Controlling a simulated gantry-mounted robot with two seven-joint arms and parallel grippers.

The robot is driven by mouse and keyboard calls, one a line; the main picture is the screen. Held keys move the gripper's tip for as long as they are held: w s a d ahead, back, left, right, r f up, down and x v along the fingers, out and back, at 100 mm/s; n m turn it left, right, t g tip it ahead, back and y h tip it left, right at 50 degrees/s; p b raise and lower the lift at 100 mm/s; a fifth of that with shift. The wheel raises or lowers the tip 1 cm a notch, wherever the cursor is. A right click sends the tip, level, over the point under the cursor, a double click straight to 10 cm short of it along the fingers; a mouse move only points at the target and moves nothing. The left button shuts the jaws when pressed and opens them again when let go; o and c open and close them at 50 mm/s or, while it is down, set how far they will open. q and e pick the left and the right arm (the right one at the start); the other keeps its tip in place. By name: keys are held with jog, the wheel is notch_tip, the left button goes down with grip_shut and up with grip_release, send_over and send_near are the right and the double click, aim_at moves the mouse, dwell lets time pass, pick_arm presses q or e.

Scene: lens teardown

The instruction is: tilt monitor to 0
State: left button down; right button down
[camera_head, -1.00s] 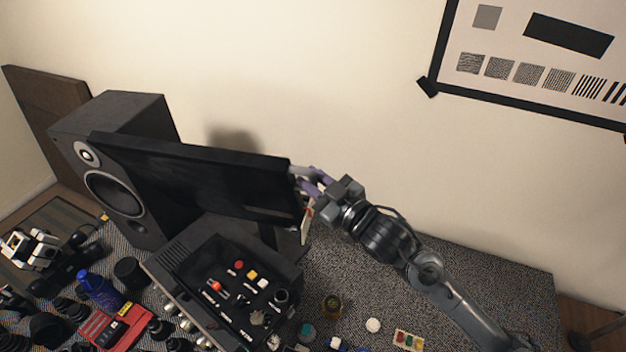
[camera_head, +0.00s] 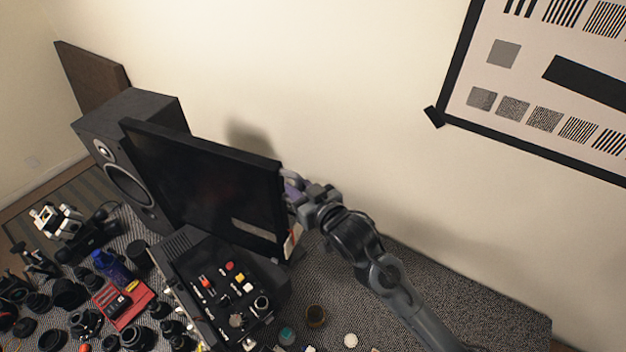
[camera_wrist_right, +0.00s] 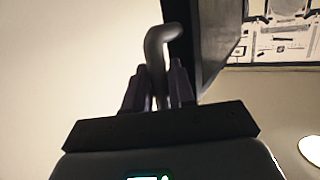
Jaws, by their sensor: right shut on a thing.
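The black flat monitor (camera_head: 205,185) stands behind the dark control box in the head view, with its screen facing the front. Its exact tilt angle cannot be read. My right gripper (camera_head: 293,190) is at the monitor's right edge. In the right wrist view the fingers (camera_wrist_right: 158,92) are closed around a grey bent handle (camera_wrist_right: 160,45) beside the monitor's dark edge (camera_wrist_right: 212,45). My left gripper is not in view.
A black speaker (camera_head: 130,150) stands close behind the monitor's left side. The control box (camera_head: 225,285) with coloured buttons sits in front of it. Lens parts, a blue bottle (camera_head: 112,265) and a red box (camera_head: 123,303) crowd the left. The mat at right (camera_head: 450,295) is mostly clear.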

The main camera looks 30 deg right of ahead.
jog(key=shift+d+f, duration=0.15)
jog(key=shift+d, duration=0.05)
jog(key=c, duration=1.4)
grip_release()
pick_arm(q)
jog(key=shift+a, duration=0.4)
pick_arm(e)
jog(key=shift+o, duration=0.2)
jog(key=shift+w, duration=0.1)
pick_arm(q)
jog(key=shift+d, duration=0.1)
